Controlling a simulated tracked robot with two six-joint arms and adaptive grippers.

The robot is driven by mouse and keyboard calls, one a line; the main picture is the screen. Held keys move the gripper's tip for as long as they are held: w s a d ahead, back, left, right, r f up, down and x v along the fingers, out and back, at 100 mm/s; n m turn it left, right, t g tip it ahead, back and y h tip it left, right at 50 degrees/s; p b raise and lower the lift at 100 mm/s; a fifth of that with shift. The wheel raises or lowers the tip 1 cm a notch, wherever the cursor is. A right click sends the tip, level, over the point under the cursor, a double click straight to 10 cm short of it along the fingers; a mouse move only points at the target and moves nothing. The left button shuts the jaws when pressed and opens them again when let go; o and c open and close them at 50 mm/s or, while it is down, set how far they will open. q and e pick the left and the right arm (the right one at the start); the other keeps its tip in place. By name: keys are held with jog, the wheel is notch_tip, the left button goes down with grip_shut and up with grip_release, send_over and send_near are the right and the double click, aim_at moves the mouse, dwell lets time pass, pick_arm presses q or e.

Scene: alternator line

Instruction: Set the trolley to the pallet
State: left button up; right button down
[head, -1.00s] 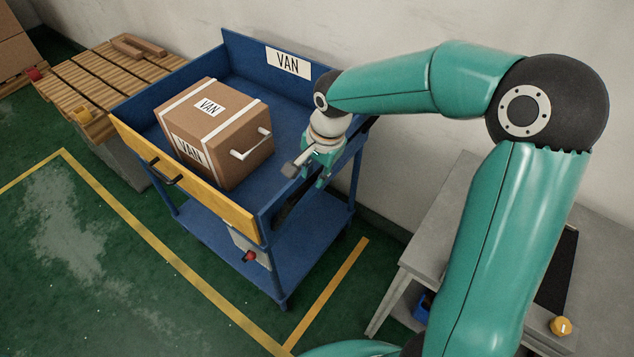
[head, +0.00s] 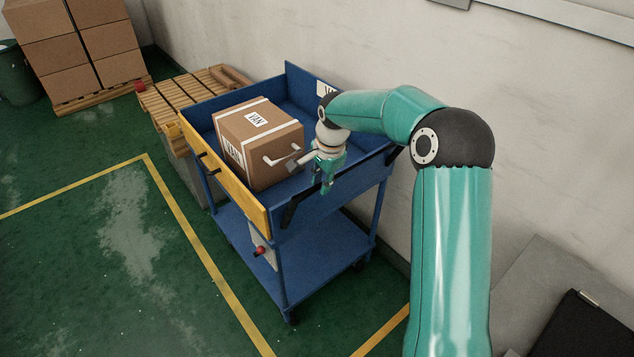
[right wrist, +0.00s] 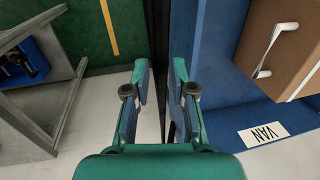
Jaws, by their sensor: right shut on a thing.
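The blue trolley (head: 330,258) stands beside the wall, with a yellow flap (head: 222,178) along its front side. Its top deck carries a brown carton (head: 228,128) with white straps and VAN labels. My right gripper (head: 325,185) is at the trolley's near right end. In the right wrist view its fingers (right wrist: 159,90) are shut on a dark bar, the trolley's handle (head: 300,202), which also shows there (right wrist: 158,35). A wooden pallet (head: 100,97) with stacked cartons (head: 85,45) is at the back left. My left gripper is out of view.
A red knob (head: 259,250) is low on the trolley's front. Green floor with yellow lines (head: 200,245) is open to the left. A grey bench (head: 520,290) is at the lower right.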

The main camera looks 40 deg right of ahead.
jog(key=shift+w+d+r, duration=0.1)
jog(key=shift+w+r, duration=0.1)
jog(key=c, duration=1.3)
grip_release()
jog(key=o, duration=0.3)
jog(key=shift+w+f, duration=0.1)
jog(key=shift+f, duration=0.05)
jog(key=s+r, duration=0.1)
jog(key=r, duration=0.6)
jog(key=s+r, duration=0.1)
jog(key=r, duration=0.3)
jog(key=shift+s+a+r, duration=0.2)
jog(key=shift+s+r, duration=0.1)
jog(key=shift+r, duration=0.05)
